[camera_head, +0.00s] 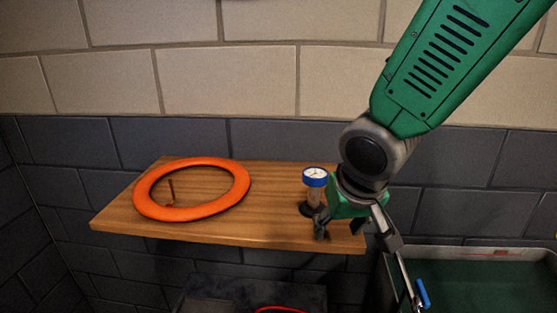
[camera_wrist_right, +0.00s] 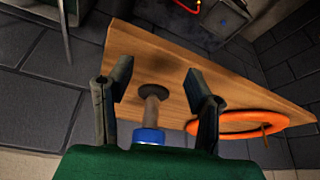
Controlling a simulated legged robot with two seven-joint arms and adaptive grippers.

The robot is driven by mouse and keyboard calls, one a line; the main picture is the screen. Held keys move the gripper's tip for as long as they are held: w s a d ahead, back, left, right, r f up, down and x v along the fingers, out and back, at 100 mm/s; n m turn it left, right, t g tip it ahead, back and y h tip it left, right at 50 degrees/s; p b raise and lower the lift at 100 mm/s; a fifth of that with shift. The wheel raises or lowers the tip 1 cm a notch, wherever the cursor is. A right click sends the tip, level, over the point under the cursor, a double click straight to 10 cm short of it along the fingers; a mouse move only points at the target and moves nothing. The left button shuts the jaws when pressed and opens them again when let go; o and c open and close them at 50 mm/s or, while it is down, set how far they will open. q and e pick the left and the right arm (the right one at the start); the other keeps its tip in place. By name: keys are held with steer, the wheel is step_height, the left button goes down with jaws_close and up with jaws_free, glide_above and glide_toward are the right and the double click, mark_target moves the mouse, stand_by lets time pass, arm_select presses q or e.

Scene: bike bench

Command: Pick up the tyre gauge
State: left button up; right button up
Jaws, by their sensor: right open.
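The tyre gauge (camera_head: 314,179) stands upright near the right end of a wooden shelf, with a white dial, a blue rim, a tan stem and a dark round base. My right gripper (camera_head: 352,227) is just to its right in the head view, pointing down, open and empty. In the right wrist view the gauge's stem (camera_wrist_right: 152,113) shows between the two spread fingers (camera_wrist_right: 158,82), with its blue head (camera_wrist_right: 148,136) close to the palm. I see no finger clearly touching it. My left gripper is not in view.
The wooden shelf (camera_head: 270,205) also bears an orange ring (camera_head: 237,196) at the left, around a small brown upright piece (camera_head: 171,191). A green-lined bin (camera_head: 485,280) is at the lower right. A brick wall (camera_head: 230,75) stands behind. The shelf's middle is clear.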

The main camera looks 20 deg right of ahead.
mark_target(312, 196)
steer(key=b, duration=0.1)
steer(key=w+b, duration=0.1)
steer(key=w, duration=0.1)
steer(key=shift+w+d+r+b, duration=0.25)
steer(key=shift+d+b, duration=0.15)
steer(key=w, duration=0.1)
steer(key=w+b, duration=0.1)
steer(key=w+a+b, duration=0.1)
steer(key=shift+w+r, duration=0.25)
steer(key=shift+w, duration=0.15)
steer(key=shift+w+r, duration=0.15)
steer(key=shift+w, duration=0.15)
steer(key=shift+w+d, duration=0.25)
steer(key=w+d, duration=0.2)
steer(key=w, duration=0.1)
steer(key=w+d+f+p, duration=0.1)
steer(key=shift+w+d+f, duration=0.1)
steer(key=shift+w+d, duration=0.15)
steer(key=shift+w, duration=0.1)
steer(key=shift+w+a+f, duration=0.1)
steer(key=shift+a, duration=0.75)
steer(key=shift+a+r, duration=0.15)
steer(key=shift+r, duration=0.05)
steer(key=c, duration=0.9)
steer(key=shift+d, duration=0.65)
steer(key=shift+c, duration=0.6)
